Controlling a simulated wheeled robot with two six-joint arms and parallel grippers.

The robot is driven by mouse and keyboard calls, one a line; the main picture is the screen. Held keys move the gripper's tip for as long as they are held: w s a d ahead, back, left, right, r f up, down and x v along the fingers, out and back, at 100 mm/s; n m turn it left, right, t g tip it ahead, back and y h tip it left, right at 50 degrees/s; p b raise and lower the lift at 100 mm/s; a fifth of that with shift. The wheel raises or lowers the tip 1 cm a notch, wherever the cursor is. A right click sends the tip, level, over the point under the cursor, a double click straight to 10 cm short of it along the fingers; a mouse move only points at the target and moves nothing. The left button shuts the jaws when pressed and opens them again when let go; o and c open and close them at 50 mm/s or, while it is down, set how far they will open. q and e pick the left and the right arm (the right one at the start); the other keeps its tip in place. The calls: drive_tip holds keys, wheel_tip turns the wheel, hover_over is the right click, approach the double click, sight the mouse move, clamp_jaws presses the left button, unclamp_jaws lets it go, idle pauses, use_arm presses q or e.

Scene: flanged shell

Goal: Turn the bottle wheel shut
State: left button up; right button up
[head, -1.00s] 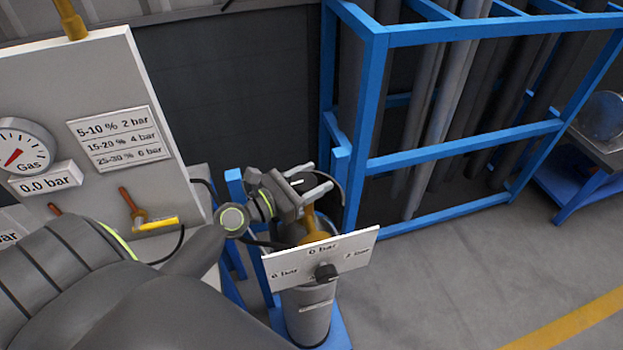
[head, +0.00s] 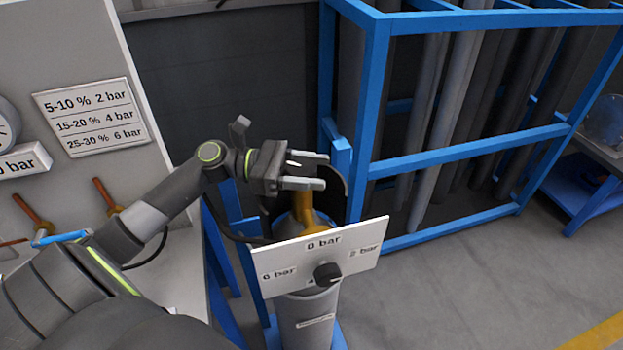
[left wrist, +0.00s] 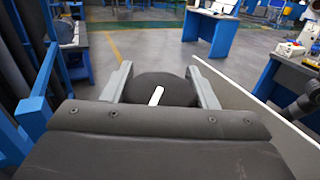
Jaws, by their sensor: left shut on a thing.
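The bottle wheel (left wrist: 176,88) is a dark round disc with a white bar mark, seen between the fingers in the left wrist view. My left gripper (left wrist: 162,90) is shut on it, one finger at each side. In the head view my left gripper (head: 306,171) sits above the grey bottle (head: 308,320), its fingers pointing right. A brass-coloured valve part (head: 302,212) shows below the gripper. My right gripper is not in view.
A white plate (head: 285,262) marked 0, 2 and 6 bar, with a black knob (head: 327,273), stands in front of the valve. A blue rack (head: 455,152) with grey tubes is behind right. A panel with levers (head: 104,194) is left. Floor right is open.

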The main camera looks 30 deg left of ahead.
use_arm(q)
drive_tip(key=m+g, duration=0.2)
drive_tip(key=g, duration=0.1)
drive_tip(key=m+g+h+b, duration=0.1)
drive_tip(key=g, duration=0.1)
drive_tip(key=shift+s+m+g+h, duration=0.2)
drive_tip(key=shift+m+g+h, duration=0.1)
drive_tip(key=shift+m+g, duration=0.1)
drive_tip(key=m+g, duration=0.2)
drive_tip(key=g, duration=0.1)
drive_tip(key=shift+s, duration=0.2)
drive_tip(key=shift+s+m+g+y, duration=0.2)
drive_tip(key=shift+m+g, duration=0.4)
drive_tip(key=shift+g, duration=0.35)
drive_tip(key=shift+s+m+g+y, duration=0.1)
drive_tip(key=shift+m+g+y, duration=0.1)
drive_tip(key=shift+m+g, duration=0.6)
drive_tip(key=shift+g, duration=0.45)
drive_tip(key=o, duration=1)
